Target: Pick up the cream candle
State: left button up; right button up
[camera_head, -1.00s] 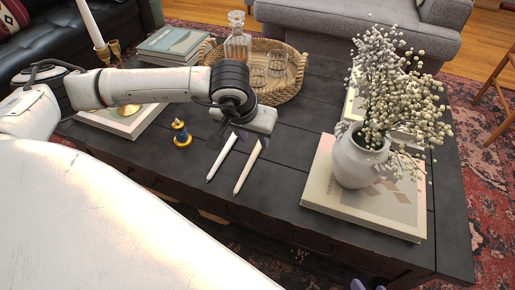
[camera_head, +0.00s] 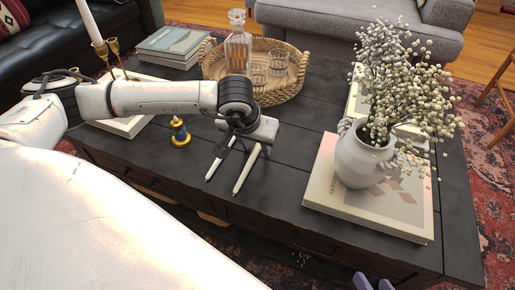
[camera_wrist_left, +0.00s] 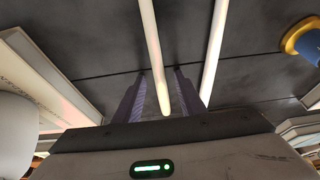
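The cream candle (camera_head: 246,171) is a slim taper lying on the dark table, with its far end hidden under my left gripper in the head view. In the left wrist view the cream candle (camera_wrist_left: 154,55) runs between the two fingers. My left gripper (camera_head: 255,147) is open over its far part; in the wrist view the fingers (camera_wrist_left: 160,74) stand apart on either side, with no clear contact. A whiter candle (camera_head: 218,163) lies beside it, also in the wrist view (camera_wrist_left: 214,52). My right gripper (camera_head: 374,284) shows only its fingertips at the bottom edge, apart and empty.
A blue and gold small object (camera_head: 180,134) stands left of the candles. A white vase of flowers (camera_head: 362,160) stands on a large book (camera_head: 400,222) to the right. A wicker tray (camera_head: 283,96) with decanter and glasses is behind. Brass candlesticks (camera_head: 106,48) stand at left.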

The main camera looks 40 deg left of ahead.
pick_arm(q)
grip_shut()
